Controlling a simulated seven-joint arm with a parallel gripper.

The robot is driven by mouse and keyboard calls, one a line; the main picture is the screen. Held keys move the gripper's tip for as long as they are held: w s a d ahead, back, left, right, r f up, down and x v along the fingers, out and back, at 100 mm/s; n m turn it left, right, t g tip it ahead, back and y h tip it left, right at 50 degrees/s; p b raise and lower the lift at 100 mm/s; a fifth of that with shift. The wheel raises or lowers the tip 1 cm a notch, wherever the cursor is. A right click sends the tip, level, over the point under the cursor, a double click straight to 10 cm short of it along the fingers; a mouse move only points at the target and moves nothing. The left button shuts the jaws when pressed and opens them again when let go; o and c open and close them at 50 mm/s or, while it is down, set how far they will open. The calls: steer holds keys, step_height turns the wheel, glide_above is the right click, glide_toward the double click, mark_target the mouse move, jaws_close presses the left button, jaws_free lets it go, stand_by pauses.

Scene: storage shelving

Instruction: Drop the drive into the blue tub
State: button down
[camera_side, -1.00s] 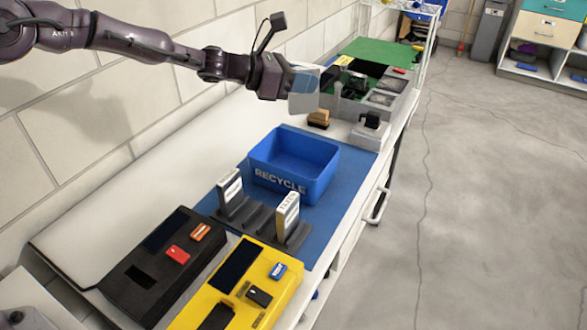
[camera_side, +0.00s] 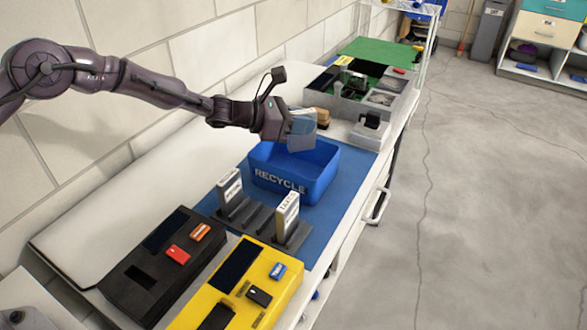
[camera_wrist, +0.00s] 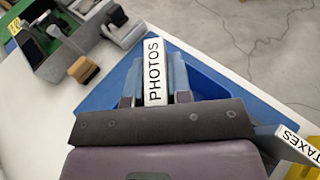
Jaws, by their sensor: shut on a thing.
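My gripper (camera_side: 290,128) is shut on a drive, whose grey-blue side (camera_side: 302,130) shows in the side view. In the wrist view the drive's white end (camera_wrist: 154,72) reads PHOTOS, held between the fingers. The blue tub (camera_side: 278,184), marked RECYCLE, stands on a blue mat on the bench. The gripper and drive appear above the tub's far part; the exact height over the rim is hard to tell. The tub's inside is partly hidden behind the gripper and drive.
Two drives stand upright in grey docks in front of the tub: one at left (camera_side: 230,186) and one marked TAXES (camera_side: 287,214). A black case (camera_side: 150,270) and a yellow case (camera_side: 240,285) lie nearer. A grey box with electronics (camera_side: 385,98) and a brown-topped block (camera_side: 318,116) are behind the tub.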

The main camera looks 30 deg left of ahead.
steer(key=c, duration=1)
jaws_free()
steer(key=shift+o, duration=0.2)
steer(key=shift+a, duration=0.15)
steer(key=v, duration=1.2)
steer(key=shift+s+a+r, duration=0.2)
steer(key=shift+s+r, duration=0.05)
steer(key=shift+s, duration=0.05)
